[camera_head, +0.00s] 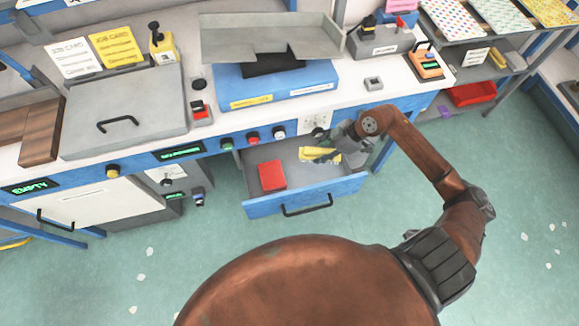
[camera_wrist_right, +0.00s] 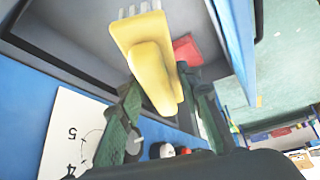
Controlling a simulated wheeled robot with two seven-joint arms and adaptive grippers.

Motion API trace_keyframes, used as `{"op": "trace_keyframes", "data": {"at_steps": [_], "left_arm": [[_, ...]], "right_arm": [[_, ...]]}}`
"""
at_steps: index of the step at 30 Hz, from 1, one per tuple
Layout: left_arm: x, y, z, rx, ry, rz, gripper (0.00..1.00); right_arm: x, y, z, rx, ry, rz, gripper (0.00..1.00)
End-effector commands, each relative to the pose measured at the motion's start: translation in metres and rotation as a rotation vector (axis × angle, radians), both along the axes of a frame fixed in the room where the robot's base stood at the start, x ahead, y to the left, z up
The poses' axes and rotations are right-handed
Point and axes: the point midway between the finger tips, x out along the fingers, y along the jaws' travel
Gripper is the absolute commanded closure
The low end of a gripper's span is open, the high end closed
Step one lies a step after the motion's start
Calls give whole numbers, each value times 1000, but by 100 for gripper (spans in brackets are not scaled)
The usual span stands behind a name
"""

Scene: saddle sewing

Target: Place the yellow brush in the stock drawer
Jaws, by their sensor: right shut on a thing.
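The yellow brush (camera_head: 318,154) is at the right part of the open stock drawer (camera_head: 305,198) in the head view. In the right wrist view the brush (camera_wrist_right: 150,55) shows large, its pale bristles toward the top. My right gripper (camera_wrist_right: 160,98) is shut on the brush, with a dark green finger on each side. In the head view the right gripper (camera_head: 340,150) is over the drawer's right end. I cannot tell whether the brush touches the drawer floor. My left gripper is not in view.
A red block (camera_head: 271,176) lies in the drawer's left part, also seen in the right wrist view (camera_wrist_right: 187,49). The drawer floor between block and brush is clear. The workbench edge with buttons (camera_head: 252,137) runs above the drawer.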

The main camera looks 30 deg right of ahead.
Motion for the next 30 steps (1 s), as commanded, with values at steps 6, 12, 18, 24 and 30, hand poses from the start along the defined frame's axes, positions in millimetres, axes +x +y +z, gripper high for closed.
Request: {"op": "trace_keyframes", "data": {"at_steps": [6,12,18,24,30], "left_arm": [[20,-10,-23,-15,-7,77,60],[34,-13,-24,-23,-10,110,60],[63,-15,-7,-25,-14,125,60],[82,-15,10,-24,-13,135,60],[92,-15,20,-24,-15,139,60]], "right_arm": [[20,-14,-46,-24,-27,-45,90],[25,-18,-65,-29,-37,-62,90],[25,-18,-98,-30,-34,-62,90],[26,-18,-117,-29,-37,-62,90],[25,-18,-129,-30,-35,-61,90]]}}
